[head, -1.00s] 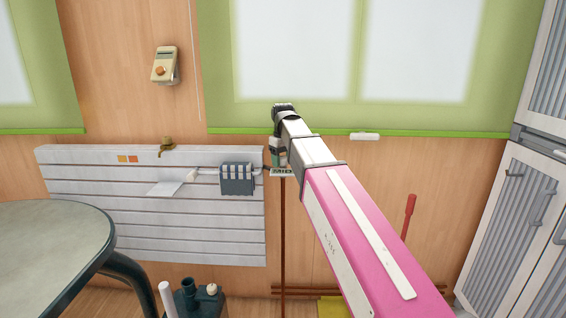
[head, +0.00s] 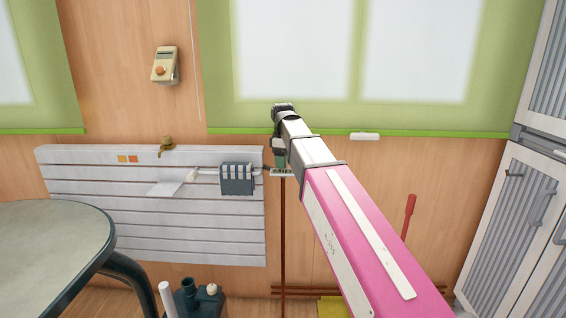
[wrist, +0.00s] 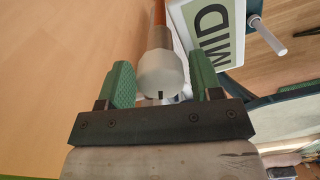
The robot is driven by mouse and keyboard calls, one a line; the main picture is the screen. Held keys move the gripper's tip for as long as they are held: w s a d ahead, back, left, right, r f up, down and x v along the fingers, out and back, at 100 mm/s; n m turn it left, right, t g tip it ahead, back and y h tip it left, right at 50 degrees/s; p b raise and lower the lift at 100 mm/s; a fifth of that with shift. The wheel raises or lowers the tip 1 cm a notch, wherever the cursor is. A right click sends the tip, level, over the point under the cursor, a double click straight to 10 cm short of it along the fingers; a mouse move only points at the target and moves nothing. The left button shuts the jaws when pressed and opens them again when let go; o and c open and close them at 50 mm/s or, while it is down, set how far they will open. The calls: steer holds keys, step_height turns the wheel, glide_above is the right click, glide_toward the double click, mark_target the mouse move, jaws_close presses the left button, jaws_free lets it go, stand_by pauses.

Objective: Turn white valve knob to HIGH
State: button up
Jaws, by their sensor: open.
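The white valve knob (wrist: 162,77) sits in the wrist view between the two green fingers of my gripper (wrist: 160,84). It is rounded, with a small black mark on the edge nearest the palm. My gripper is open, one finger on each side, with a visible gap to the right finger; contact on the left is unclear. A white sign reading MID (wrist: 212,32) stands just right of the knob. In the head view my gripper (head: 280,158) is small at the end of the arm, above a small lettered plate (head: 283,173). The knob is hidden there.
A slatted white panel (head: 150,230) with a dark grey box (head: 237,180) is on the wall left of my gripper. A brown pipe (head: 283,235) runs down below it. A round table (head: 45,240) stands at the left and cabinets (head: 510,220) at the right.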

steer(key=shift+n, duration=0.8)
steer(key=shift+r, duration=0.1)
steer(key=c, duration=0.9)
steer(key=m, duration=0.3)
steer(key=shift+m, duration=0.4)
steer(key=m, duration=0.3)
steer(key=shift+m, duration=0.4)
